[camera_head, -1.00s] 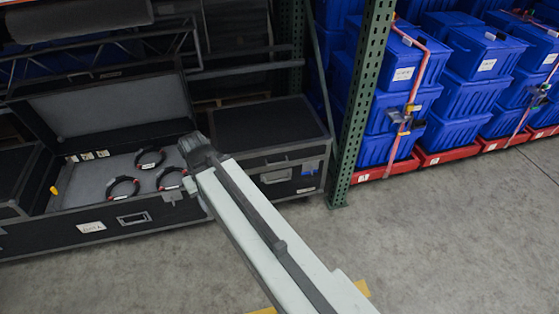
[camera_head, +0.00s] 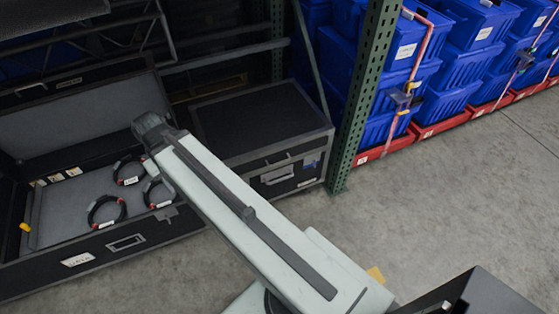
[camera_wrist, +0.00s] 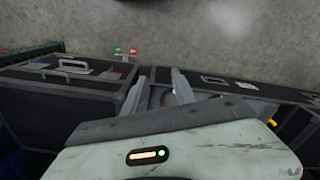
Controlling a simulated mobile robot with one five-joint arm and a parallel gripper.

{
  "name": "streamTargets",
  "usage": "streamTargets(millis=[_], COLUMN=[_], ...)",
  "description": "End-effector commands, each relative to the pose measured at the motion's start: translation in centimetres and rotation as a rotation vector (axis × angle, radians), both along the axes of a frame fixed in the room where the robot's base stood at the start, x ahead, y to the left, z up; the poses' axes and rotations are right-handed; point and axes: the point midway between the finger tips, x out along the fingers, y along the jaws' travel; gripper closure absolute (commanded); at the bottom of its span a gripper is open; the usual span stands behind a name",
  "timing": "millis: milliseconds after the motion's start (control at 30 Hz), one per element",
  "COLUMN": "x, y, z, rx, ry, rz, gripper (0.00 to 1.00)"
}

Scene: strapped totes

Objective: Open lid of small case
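The small case (camera_head: 245,122) is black with grey edges and stands with its lid shut, right of the large open case. Its front has a handle (camera_head: 277,174) and a blue tag. It also shows at the left of the wrist view (camera_wrist: 55,100), with the handle facing the floor. My gripper (camera_wrist: 165,88) has its two grey fingers apart, beside the small case and over the near end of the large case. I see nothing clearly held between them.
The large case (camera_head: 125,242) is open and holds several black cable rings (camera_head: 106,211). A green rack post (camera_head: 362,100) stands right of the small case. Blue totes (camera_head: 445,75) on red bases stand beyond it. The floor (camera_head: 450,200) in front is clear.

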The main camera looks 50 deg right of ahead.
Motion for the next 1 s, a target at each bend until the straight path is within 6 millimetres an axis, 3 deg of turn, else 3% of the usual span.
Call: streamTargets(millis=[67,167,267,367,567,733,867,1000], x=[0.1,0.5,1.3,2.4,3.9,3.6,1.6,-2.2], y=[-0.1,-1.2,-2.8,-6.3,-15.1,-24.3,-32.5,-40.8], z=[-0.4,-2.9,-7.5,-12.4,-19.4,-23.8,-26.4,-28.0], rx=[0.005,0.052,0.160,0.313,0.627,0.885,1.073,1.246], ry=[0.000,0.001,-0.003,-0.022,-0.118,-0.255,-0.398,-0.569], rz=[-0.006,-0.051,-0.142,-0.279,-0.541,-0.734,-0.861,-0.957], gripper=[0.68,0.68,0.68,0.68,0.68,0.68,0.68,0.68])
